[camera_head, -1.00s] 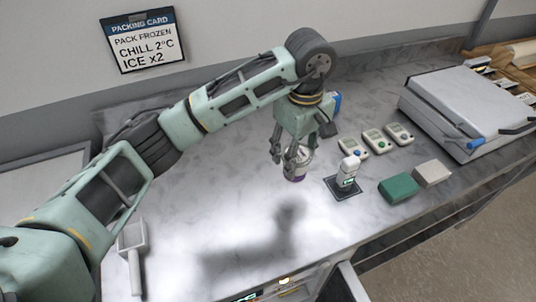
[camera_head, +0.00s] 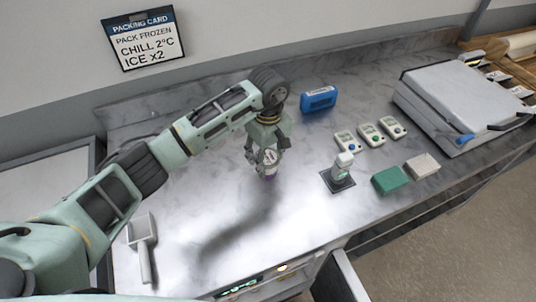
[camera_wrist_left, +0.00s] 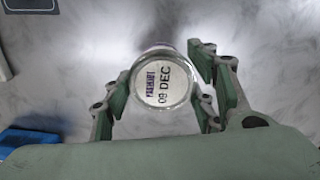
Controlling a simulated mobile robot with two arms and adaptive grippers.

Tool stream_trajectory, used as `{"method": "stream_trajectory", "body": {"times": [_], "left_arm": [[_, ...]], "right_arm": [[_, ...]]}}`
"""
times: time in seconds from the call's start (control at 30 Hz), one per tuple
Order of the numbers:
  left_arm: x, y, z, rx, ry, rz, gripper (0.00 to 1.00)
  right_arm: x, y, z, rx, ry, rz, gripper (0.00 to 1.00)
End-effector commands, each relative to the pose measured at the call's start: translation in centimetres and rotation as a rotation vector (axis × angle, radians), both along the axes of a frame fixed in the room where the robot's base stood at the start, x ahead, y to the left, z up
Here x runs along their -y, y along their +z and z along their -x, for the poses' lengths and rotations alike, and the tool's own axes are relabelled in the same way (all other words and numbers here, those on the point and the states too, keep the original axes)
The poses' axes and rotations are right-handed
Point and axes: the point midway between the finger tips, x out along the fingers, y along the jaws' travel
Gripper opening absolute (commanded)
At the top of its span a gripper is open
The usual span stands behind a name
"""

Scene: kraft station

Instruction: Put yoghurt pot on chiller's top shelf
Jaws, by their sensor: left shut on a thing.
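The yoghurt pot (camera_head: 269,172) is a small white and purple pot. My left gripper (camera_head: 264,158) is shut on it and holds it above the counter, with a shadow on the marble below. In the left wrist view the pot's lid (camera_wrist_left: 165,83), printed "09 DEC", sits between the fingers. The chiller (camera_head: 262,285) shows only partly at the bottom edge, under the counter, with a lit green display and a door (camera_head: 345,278) standing open. Its shelves are hidden. My right gripper is not in view.
On the counter (camera_head: 300,215) stand a white device on a dark pad (camera_head: 339,181), several small meters (camera_head: 371,134), a green block (camera_head: 390,180), a pale block (camera_head: 422,166), a blue box (camera_head: 318,98) and a scoop (camera_head: 142,240). A large grey case (camera_head: 462,105) is at right.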

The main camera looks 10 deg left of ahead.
Motion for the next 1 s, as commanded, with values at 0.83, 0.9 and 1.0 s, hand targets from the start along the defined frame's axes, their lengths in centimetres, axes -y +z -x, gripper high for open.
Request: {"method": "stream_trajectory", "body": {"times": [0.83,0.9,1.0], "left_arm": [[0.0,0.3,0.0,-0.001,0.0,0.0,0.71],[0.0,0.7,-0.1,0.005,-0.001,-0.001,0.71],[-0.1,2.5,-0.2,0.007,-0.001,-0.001,0.71]], "right_arm": [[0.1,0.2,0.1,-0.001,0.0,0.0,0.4],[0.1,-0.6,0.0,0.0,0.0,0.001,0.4],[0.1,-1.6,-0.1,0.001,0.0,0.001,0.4]]}}
